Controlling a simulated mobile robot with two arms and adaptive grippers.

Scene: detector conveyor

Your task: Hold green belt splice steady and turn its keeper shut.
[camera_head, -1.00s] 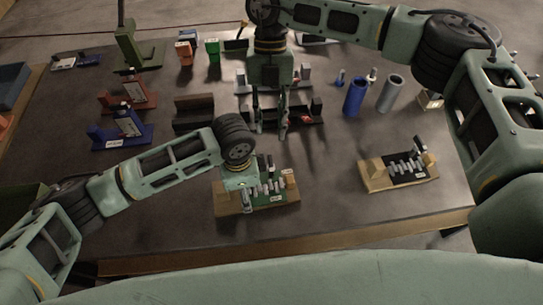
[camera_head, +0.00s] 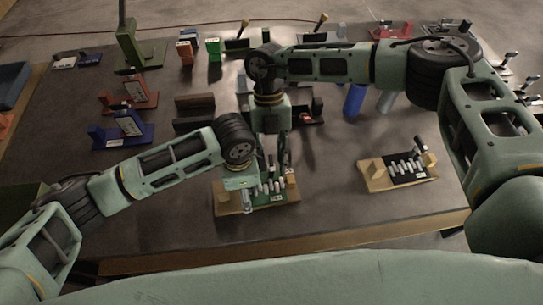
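The green belt splice (camera_head: 262,200) sits on a tan wooden base near the front middle of the table, with a row of grey pins across it. My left gripper (camera_head: 247,203) is down at the splice's left end; its fingers are small and partly lost against the pins, so its grip is unclear. My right gripper (camera_head: 279,172) points down just above the back right of the splice, fingers apart, with nothing seen between them. The keeper cannot be made out clearly among the pins and fingers.
A similar black splice (camera_head: 405,172) on a tan base stands to the right. Blue (camera_head: 354,101) and grey (camera_head: 386,101) cylinders stand behind it. Red (camera_head: 137,93) and blue (camera_head: 122,131) fixtures stand at left. The table between the two splices is clear.

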